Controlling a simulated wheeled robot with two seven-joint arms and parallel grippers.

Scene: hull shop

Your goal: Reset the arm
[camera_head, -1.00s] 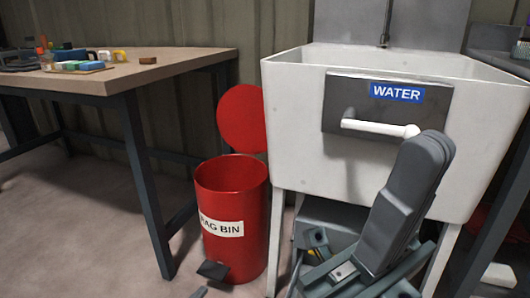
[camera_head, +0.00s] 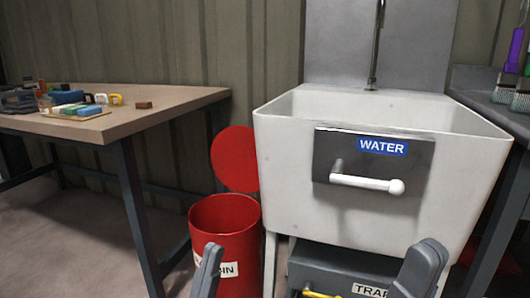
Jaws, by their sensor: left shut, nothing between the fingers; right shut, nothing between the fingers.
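My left gripper (camera_head: 208,270) shows as a grey tip at the bottom edge, in front of the red bin. It points upward, with its fingers together and nothing between them. My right gripper (camera_head: 421,269) shows at the bottom right, in front of the lower part of the sink. Its grey fingers also point up, shut and empty. The rest of both arms is below the picture.
A white sink (camera_head: 280,190) with a WATER sign (camera_head: 382,146) and a white handle (camera_head: 365,183) stands ahead. A workbench (camera_head: 165,108) stands left, a dark bench (camera_head: 485,90) right. A grey TRAP box (camera_head: 325,265) sits under the sink.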

